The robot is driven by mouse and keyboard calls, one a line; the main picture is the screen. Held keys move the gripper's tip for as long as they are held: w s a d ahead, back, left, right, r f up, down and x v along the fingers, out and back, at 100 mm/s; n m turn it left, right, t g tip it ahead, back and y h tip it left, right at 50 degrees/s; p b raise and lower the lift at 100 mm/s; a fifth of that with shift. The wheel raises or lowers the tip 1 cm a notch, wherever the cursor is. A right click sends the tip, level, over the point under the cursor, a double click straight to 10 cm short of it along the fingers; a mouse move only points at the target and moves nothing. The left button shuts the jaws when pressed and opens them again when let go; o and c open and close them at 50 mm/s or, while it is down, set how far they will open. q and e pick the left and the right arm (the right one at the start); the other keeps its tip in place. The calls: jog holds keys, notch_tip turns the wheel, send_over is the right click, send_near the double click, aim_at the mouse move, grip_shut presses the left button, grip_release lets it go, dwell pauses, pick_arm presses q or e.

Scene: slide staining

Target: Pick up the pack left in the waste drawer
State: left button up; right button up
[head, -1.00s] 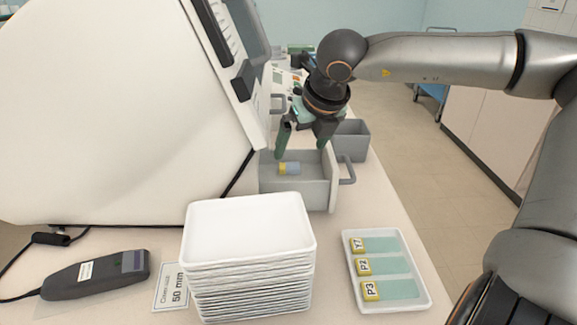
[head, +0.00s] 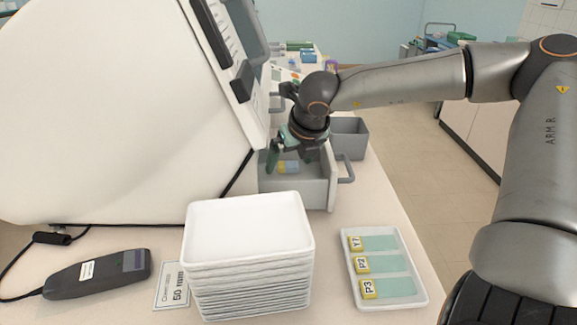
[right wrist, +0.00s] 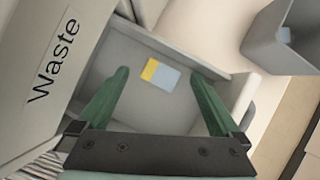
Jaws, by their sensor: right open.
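The pack (head: 288,167), small with a yellow end and a pale blue-grey body, lies on the floor of the open waste drawer (head: 322,192). The pack also shows in the right wrist view (right wrist: 161,75), with the drawer wall (right wrist: 178,55) behind it. My right gripper (head: 290,168) reaches down into the drawer from above. In the right wrist view its green fingers (right wrist: 160,80) are spread wide with the pack between and beyond them, apart from both. It holds nothing. My left gripper is not in view.
A label reading "Waste" (right wrist: 54,62) is on the machine beside the drawer. A grey bin (head: 350,138) stands behind the drawer. A stack of white trays (head: 248,225) and a slide tray (head: 420,292) with labelled slides are in front. A handheld device (head: 95,274) lies at left.

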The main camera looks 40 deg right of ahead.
jog(key=shift+c, duration=0.2)
jog(key=c, duration=1.4)
jog(key=shift+o, duration=0.2)
